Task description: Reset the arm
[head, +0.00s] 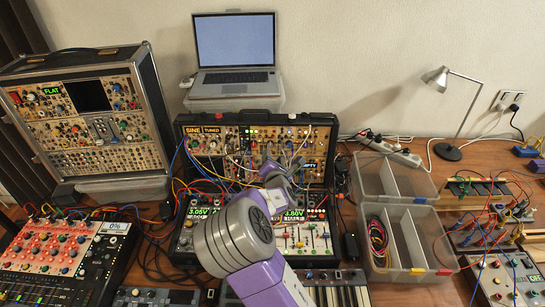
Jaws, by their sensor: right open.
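My right arm, purple and grey, reaches in from the bottom middle. Its right gripper (277,168) is open and small in view, over the middle of the open black synth case (328,125), in front of its patch cables. I cannot tell whether the fingers touch a cable or the panel. Nothing is clearly held. The arm hides part of the case's lower half and of the keyboard (335,296). My left gripper is not in view.
A second synth case (155,105) stands at left, a mixer (50,255) in front of it. A laptop (235,42) stands behind. Divided plastic boxes (405,275), a power strip (388,150), a lamp (447,150) and wired boards (490,205) fill the right. Loose cables cross the table.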

